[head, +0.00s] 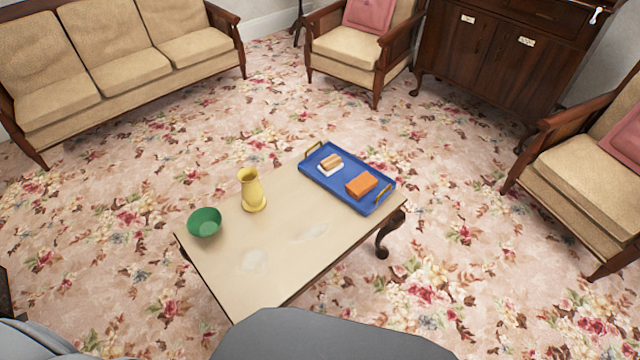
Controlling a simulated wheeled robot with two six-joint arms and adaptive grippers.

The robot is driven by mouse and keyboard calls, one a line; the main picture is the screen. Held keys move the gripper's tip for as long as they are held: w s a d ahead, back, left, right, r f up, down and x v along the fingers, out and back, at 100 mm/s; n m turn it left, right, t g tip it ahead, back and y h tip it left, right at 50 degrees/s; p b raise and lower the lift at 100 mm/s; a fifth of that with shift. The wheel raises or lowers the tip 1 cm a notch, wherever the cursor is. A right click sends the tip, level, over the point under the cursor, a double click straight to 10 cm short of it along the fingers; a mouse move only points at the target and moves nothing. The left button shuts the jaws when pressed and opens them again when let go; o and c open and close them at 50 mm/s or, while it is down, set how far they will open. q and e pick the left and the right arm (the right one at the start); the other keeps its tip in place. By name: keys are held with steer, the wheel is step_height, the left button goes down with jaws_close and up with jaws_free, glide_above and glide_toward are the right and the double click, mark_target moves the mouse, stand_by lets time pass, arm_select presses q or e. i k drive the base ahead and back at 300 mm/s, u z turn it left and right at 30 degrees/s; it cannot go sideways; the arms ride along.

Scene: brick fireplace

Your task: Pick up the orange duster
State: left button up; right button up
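An orange block-shaped thing (361,185), which looks like the orange duster, lies in the right part of a blue tray (336,191). The tray has a brass-coloured handle at each end and sits on the far right end of a low table (262,236). Beside the orange thing, to its left in the tray, a small tan item (331,161) rests on a white base. Neither of my grippers shows in the head view, so I cannot see whether they are open or shut.
A yellow pitcher (252,190) and a green bowl (205,223) stand on the table's left side. Pale smears (253,260) mark the tabletop. A sofa (115,65), armchairs (350,48) and a dark cabinet (500,50) stand around. The flowered carpet between is clear.

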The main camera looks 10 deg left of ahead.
mark_target(362, 184)
steer(key=z, duration=0.45)
steer(key=k, duration=0.6)
steer(key=z, duration=0.85)
steer(key=i, duration=0.65)
steer(key=u, duration=0.7)
steer(key=i, duration=0.45)
steer(key=u, duration=0.45)
